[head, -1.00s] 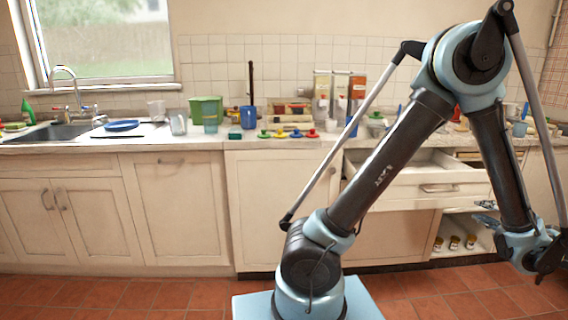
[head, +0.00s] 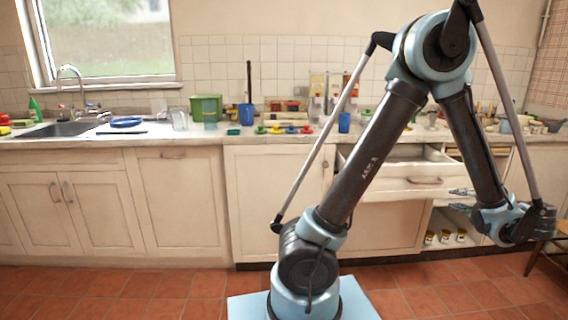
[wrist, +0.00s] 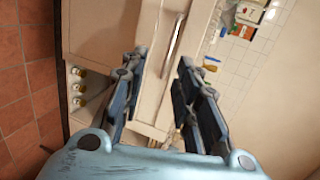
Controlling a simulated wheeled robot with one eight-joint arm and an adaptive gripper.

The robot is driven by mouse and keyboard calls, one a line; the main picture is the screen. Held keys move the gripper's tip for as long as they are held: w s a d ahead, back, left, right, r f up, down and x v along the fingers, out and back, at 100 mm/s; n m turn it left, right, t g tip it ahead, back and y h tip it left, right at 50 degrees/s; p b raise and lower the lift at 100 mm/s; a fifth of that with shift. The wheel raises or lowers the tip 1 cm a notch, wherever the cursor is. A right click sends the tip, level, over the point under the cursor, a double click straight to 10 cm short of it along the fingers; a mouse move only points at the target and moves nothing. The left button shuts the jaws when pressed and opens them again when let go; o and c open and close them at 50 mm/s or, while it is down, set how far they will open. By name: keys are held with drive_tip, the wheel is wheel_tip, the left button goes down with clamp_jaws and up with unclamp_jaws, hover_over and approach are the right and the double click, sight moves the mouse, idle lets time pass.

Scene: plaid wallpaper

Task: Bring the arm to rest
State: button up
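My gripper (head: 461,200) hangs at the lower right in the head view, in front of the open shelf and below the pulled-out drawer (head: 408,187). In the wrist view my gripper (wrist: 158,84) has its two dark fingers spread apart. Nothing is held between them. The drawer front with its handle (wrist: 174,45) shows beyond the fingers. My arm is bent, with its elbow raised high and its forearm sloping down to the right.
The counter (head: 190,138) carries a green bin (head: 206,107), a blue cup (head: 246,115) and several small items. Jars (head: 445,237) stand on a low shelf. A wooden stool (head: 545,238) is at the right edge. The tiled floor (head: 120,295) at left is clear.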

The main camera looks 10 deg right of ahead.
drive_tip(key=w+a+r+n+g+y, duration=0.3)
drive_tip(key=w+a+n+g+y, duration=0.2)
drive_tip(key=w+a, duration=1.55)
drive_tip(key=w+a+f+n+g, duration=0.2)
drive_tip(key=a+n+g, duration=0.2)
drive_tip(key=a, duration=1.3)
drive_tip(key=s+a+f+n+g+h, duration=0.1)
drive_tip(key=s+a+f+n+g, duration=0.15)
drive_tip(key=a, duration=0.45)
drive_tip(key=s+a+f+n+g, duration=0.1)
drive_tip(key=s+a+n, duration=0.25)
drive_tip(key=a, duration=0.45)
drive_tip(key=s+a+f+n+h, duration=0.2)
drive_tip(key=s+a+f+n, duration=0.1)
drive_tip(key=s, duration=0.5)
drive_tip(key=shift+s+a+f+n+h, duration=0.15)
drive_tip(key=shift+a+f+n+h, duration=0.2)
drive_tip(key=shift+f+n, duration=0.3)
drive_tip(key=shift+d+r, duration=0.1)
drive_tip(key=shift+d, duration=0.05)
